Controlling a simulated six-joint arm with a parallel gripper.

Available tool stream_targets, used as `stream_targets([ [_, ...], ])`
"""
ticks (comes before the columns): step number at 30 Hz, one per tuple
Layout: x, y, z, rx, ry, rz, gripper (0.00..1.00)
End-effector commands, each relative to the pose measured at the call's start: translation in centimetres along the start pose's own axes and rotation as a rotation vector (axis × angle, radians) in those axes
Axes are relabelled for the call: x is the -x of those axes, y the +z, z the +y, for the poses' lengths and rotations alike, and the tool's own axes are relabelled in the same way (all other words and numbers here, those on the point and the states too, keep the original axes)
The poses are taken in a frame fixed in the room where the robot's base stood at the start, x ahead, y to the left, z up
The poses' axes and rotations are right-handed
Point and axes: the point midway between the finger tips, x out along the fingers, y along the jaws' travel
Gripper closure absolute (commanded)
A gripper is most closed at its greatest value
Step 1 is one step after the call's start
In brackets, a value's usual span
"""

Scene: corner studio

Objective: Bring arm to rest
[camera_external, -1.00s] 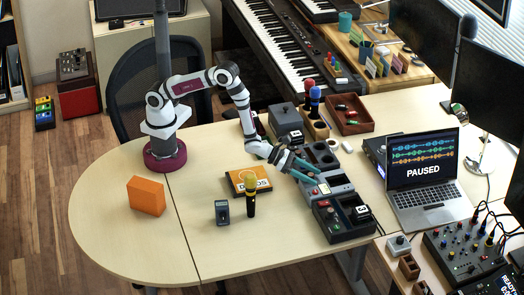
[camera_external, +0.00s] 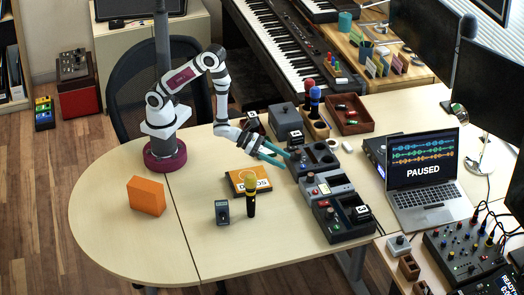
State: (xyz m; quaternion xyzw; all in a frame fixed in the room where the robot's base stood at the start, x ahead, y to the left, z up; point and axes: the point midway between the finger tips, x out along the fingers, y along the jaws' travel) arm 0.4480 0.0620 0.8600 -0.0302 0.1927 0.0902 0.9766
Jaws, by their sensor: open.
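My gripper (camera_external: 274,154) has teal fingers and is open and empty. It hangs above the table (camera_external: 110,215), pointing right toward the dark holder with round wells (camera_external: 318,157). From this angle I cannot tell how high above the table it is. My arm is bent, with its maroon base on the table at the left.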

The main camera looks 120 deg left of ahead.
Motion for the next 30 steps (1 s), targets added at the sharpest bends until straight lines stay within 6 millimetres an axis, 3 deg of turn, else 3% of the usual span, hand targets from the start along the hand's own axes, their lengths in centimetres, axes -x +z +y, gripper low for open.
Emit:
stream_targets([
  [8, 0.0, 0.3, 0.3, 0.003, 0.013, -0.007, 0.37],
  [11, 0.7, 3.6, 3.1, 0.045, 0.147, -0.076, 0.37],
  [12, 1.7, 5.9, 5.3, 0.083, 0.252, -0.125, 0.37],
  [14, 4.6, 9.6, 9.3, 0.178, 0.449, -0.209, 0.37],
  [16, 9.8, 12.4, 14.0, 0.346, 0.704, -0.290, 0.37],
  [18, 16.1, 12.6, 17.4, 0.571, 0.948, -0.334, 0.37],
  [20, 21.4, 10.9, 18.6, 0.795, 1.128, -0.329, 0.37],
  [22, 26.4, 7.7, 17.8, 1.085, 1.291, -0.272, 0.37],
  [24, 29.9, 4.2, 14.9, 1.372, 1.393, -0.163, 0.37],
  [27, 32.6, 0.9, 9.6, 1.711, 1.444, 0.032, 0.37],
  [30, 33.8, -0.3, 5.2, 1.917, 1.436, 0.196, 0.37],
])
